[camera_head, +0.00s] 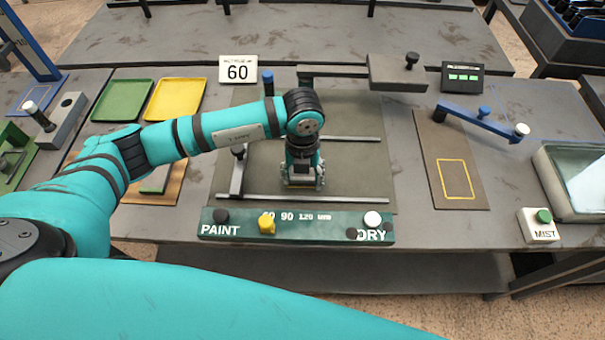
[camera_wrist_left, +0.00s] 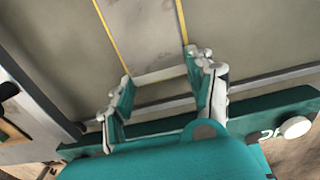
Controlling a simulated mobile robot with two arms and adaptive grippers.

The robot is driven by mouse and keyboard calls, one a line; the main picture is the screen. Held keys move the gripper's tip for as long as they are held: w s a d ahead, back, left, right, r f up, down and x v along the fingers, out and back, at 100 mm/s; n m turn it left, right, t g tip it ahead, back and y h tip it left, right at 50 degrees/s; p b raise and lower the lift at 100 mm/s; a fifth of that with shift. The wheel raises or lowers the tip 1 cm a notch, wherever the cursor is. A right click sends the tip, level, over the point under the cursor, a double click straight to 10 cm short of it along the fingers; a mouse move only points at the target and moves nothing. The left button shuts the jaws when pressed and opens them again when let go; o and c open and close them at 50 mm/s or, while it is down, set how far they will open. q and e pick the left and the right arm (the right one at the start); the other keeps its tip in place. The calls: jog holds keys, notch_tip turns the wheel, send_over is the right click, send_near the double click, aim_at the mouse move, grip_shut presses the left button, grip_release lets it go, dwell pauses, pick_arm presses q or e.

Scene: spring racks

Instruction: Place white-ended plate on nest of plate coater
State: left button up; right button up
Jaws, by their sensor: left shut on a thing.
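The plate coater is a grey bed (camera_head: 355,160) with a green front panel (camera_head: 330,228) marked PAINT and DRY. My left gripper (camera_head: 303,184) points down over the middle of the bed. In the left wrist view the left gripper (camera_wrist_left: 165,90) is shut on a grey plate (camera_wrist_left: 140,30), with its pale end band (camera_wrist_left: 160,75) across between the fingers. Yellow lines run along both sides of the plate. In the head view the gripper and arm hide the plate and the nest. I cannot tell whether the plate touches the bed. My right gripper is out of view.
Metal rails (camera_head: 300,199) cross the bed in front of and behind the gripper. An overhead arm with a grey block (camera_head: 397,72) stands behind. Green (camera_head: 124,100) and yellow (camera_head: 176,98) trays lie left. A yellow-outlined board (camera_head: 440,140) and a MIST box (camera_head: 538,226) are right.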

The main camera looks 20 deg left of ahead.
pick_arm(q)
jog(key=o, duration=1.3)
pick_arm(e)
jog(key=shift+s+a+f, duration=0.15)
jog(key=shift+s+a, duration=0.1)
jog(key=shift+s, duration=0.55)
pick_arm(q)
jog(key=shift+r, duration=0.25)
notch_tip(320, 180, up, 12)
jog(key=shift+f+b, duration=0.15)
jog(key=shift+b, duration=0.75)
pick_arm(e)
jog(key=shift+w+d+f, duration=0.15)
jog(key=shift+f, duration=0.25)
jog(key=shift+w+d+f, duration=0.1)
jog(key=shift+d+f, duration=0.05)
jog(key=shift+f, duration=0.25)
